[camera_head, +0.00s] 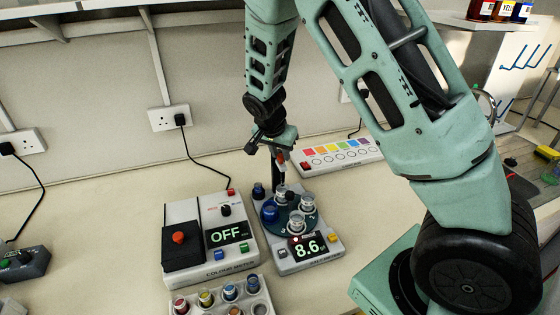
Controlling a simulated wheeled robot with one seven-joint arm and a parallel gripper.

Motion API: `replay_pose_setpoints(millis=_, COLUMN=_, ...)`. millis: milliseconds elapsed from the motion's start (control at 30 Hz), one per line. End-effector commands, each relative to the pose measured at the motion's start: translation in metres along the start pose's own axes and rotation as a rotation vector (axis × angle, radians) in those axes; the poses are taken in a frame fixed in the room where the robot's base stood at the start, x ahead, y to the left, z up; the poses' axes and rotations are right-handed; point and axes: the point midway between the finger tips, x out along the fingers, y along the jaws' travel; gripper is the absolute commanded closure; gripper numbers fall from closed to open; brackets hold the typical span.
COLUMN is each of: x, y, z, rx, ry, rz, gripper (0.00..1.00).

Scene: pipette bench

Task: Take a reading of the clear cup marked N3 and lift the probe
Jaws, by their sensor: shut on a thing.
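My gripper (275,142) is shut on the probe (281,159), a slim upright piece with an orange-red part, above the back of a round dark turntable. The probe's lower end is hard to make out, so I cannot tell whether it is in a cup. The turntable belongs to a grey meter (310,264) whose display (307,247) reads 8.6. Several clear cups stand on it, including one at the right (308,199) and one at the front (297,226). A blue cup (270,214) stands at its left. The N3 mark is not legible.
A colour meter (213,262) reading OFF stands left of the turntable. A rack (247,292) of coloured vials is in front. A strip with coloured squares (340,152) lies behind right. A dark blue-capped item (258,191) stands close by.

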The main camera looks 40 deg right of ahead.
Motion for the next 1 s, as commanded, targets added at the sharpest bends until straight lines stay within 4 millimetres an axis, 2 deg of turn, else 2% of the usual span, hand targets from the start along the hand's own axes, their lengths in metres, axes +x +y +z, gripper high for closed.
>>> replay_pose_setpoints(millis=300, x=-0.005, y=-0.001, z=-0.002, rx=0.000, ry=0.001, rz=-0.002, gripper=1.00)
replay_pose_setpoints(millis=333, x=-0.005, y=-0.001, z=-0.003, rx=0.001, ry=0.001, rz=-0.002, gripper=0.68)
replay_pose_setpoints(millis=367, x=-0.005, y=-0.001, z=-0.003, rx=0.001, ry=0.001, rz=-0.003, gripper=0.67)
replay_pose_setpoints(millis=733, x=-0.009, y=-0.001, z=-0.002, rx=0.000, ry=0.001, rz=-0.003, gripper=0.67)
replay_pose_setpoints(millis=867, x=-0.025, y=-0.002, z=-0.001, rx=0.001, ry=0.002, rz=-0.006, gripper=0.67)
replay_pose_setpoints(millis=1000, x=-0.055, y=-0.002, z=0.000, rx=-0.001, ry=0.002, rz=-0.008, gripper=0.67)
